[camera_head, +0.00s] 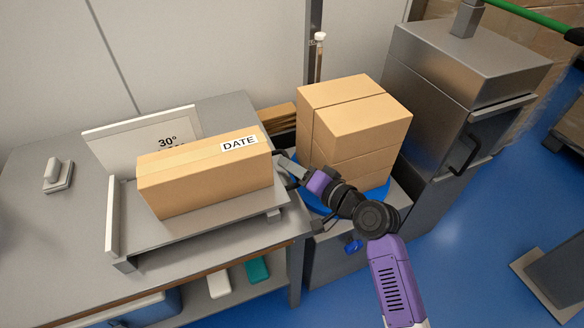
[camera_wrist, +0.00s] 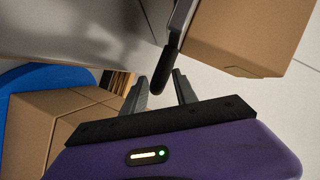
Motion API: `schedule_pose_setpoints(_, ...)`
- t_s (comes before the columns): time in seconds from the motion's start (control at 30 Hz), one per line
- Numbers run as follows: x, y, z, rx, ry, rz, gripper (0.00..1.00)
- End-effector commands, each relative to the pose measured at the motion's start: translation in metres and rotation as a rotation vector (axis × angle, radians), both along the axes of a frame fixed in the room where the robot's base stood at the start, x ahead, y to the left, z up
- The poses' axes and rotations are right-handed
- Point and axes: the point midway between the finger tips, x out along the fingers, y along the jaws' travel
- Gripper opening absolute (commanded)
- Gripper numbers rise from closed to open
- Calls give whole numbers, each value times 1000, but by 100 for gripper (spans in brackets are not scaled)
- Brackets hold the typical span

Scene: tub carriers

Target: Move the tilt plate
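The tilt plate (camera_head: 185,231) is a grey plate with a raised left edge, resting on the workbench at the left. A long carton (camera_head: 205,178) labelled DATE lies on it and hides much of its surface. My gripper (camera_head: 284,162) is at the plate's right end, beside the carton. In the wrist view my gripper (camera_wrist: 160,84) has its two fingers apart. A dark bar-like handle (camera_wrist: 171,62) comes down from the grey edge to the gap between the fingertips. I cannot tell whether the fingers touch it.
A white sign (camera_head: 125,145) reading 30° stands behind the carton. Stacked cartons (camera_head: 362,125) stand on a blue round base (camera_head: 377,197) right of the bench, close behind my arm. A grey metal cabinet (camera_head: 440,100) stands further right.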

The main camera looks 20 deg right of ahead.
Motion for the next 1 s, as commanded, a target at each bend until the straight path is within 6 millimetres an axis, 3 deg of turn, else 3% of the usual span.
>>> schedule_pose_setpoints(0.3,3,2,-1,0,0,0,34)
schedule_pose_setpoints(0.5,3,1,-1,0,0,0,0)
schedule_pose_setpoints(1.0,3,1,-1,0,1,-1,0)
